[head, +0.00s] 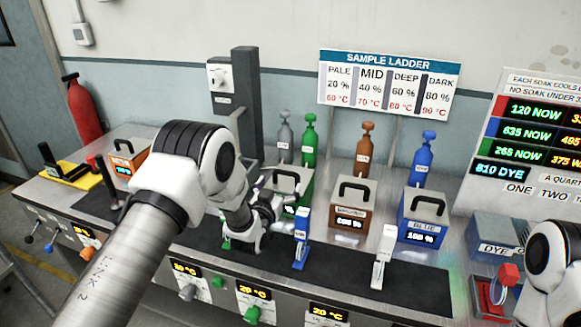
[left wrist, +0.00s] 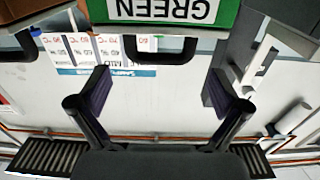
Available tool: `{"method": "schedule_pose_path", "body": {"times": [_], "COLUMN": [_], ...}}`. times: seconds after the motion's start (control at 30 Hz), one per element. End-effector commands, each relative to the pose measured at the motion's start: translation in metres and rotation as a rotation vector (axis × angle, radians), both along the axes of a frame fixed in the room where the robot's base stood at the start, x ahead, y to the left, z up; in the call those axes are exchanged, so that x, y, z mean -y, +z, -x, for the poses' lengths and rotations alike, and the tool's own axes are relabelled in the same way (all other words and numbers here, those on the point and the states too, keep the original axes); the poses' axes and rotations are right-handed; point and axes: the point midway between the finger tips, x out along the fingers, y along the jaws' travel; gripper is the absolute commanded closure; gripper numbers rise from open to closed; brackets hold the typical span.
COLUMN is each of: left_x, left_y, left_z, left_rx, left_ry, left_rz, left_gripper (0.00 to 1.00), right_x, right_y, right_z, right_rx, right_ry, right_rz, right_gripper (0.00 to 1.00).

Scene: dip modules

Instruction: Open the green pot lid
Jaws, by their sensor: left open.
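The green pot (head: 303,190) stands on the bench behind my left gripper, which partly hides it. Its lid has a black arched handle (head: 284,176) and appears to be on the pot. The left wrist view shows the pot upside down at the top, with its green body (left wrist: 228,14), a GREEN label and the black handle (left wrist: 160,50). My left gripper (head: 266,215) is open and empty. Its two fingers (left wrist: 160,85) stand apart, with the handle beyond their tips, and do not appear to touch it. My right gripper is not in view; only part of my right arm shows.
A brown pot (head: 351,222) and a blue pot (head: 423,232) with similar handles stand to the right. Green (head: 309,140), brown (head: 364,155) and blue (head: 424,160) bottles stand behind. A blue-and-white stand (head: 302,238) and a white stand (head: 383,258) are in front on the dark mat (head: 340,268).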

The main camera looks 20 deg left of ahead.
Motion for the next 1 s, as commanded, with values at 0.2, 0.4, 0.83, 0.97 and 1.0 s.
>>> {"method": "schedule_pose_path", "body": {"times": [0.2, 0.4, 0.83, 0.97, 1.0], "left_x": [0.002, 0.002, 0.002, 0.002, 0.002], "left_y": [0.003, 0.000, 0.000, 0.000, 0.000], "left_z": [-0.042, -0.063, -0.064, -0.063, -0.063], "left_rx": [0.002, -0.001, -0.002, -0.004, -0.006], "left_ry": [0.000, 0.000, 0.000, 0.000, 0.000], "left_rz": [0.000, 0.000, 0.000, 0.000, 0.000], "left_gripper": [0.00, 0.00, 0.71, 0.74, 0.74], "right_x": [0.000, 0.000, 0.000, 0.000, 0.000], "right_y": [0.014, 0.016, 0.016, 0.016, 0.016], "right_z": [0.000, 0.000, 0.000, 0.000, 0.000], "right_rx": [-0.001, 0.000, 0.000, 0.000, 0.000], "right_ry": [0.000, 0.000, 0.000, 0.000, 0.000], "right_rz": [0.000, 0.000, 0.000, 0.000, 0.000], "right_gripper": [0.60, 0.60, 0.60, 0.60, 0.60]}}
